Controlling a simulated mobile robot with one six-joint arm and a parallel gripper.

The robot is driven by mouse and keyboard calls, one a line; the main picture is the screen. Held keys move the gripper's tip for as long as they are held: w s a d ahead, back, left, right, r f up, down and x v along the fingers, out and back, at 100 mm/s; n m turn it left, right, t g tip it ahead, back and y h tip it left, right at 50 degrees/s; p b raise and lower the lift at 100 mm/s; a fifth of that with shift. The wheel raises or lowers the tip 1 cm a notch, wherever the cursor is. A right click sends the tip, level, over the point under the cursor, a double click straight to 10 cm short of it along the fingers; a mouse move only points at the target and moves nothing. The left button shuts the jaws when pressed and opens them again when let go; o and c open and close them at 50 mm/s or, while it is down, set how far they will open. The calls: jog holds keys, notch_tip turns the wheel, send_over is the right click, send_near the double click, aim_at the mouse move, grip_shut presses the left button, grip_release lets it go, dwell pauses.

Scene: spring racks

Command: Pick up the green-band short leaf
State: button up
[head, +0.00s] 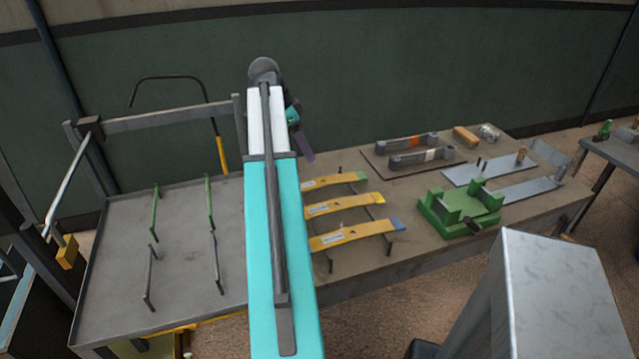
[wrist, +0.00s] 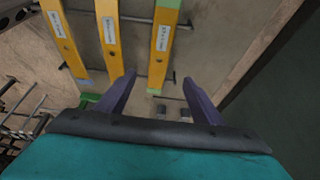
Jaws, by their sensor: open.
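The green-band short leaf (head: 333,181) is the rearmost of three yellow leaves on the bench rack in the head view, with a green band at its right end and a white label. In the wrist view it appears to be the rightmost leaf (wrist: 160,50). My gripper (wrist: 159,77) is open and empty, its purple fingers on either side of this leaf's lower end in the picture. Its height above the leaf cannot be told. In the head view my arm hides part of the gripper (head: 306,154) and perhaps the leaf's left end.
A yellow-band leaf (head: 345,205) and a blue-band leaf (head: 355,236) lie parallel in front. A green vise (head: 460,210) stands to the right, and a dark mat (head: 380,170) with grey clamps behind it. A grey tray table (head: 185,270) with upright posts is at left.

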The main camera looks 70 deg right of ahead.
dwell(0.3)
jog(key=p, duration=0.2)
send_over(323, 181)
jog(key=w+a, duration=0.2)
jog(key=shift+w+d+f, duration=0.1)
jog(key=shift+d+f, duration=0.05)
jog(key=shift+f, duration=3.85)
jog(key=shift+p+x, duration=0.8)
jog(key=shift+x, duration=1.75)
jog(key=c, duration=1.5)
jog(key=shift+r, duration=0.1)
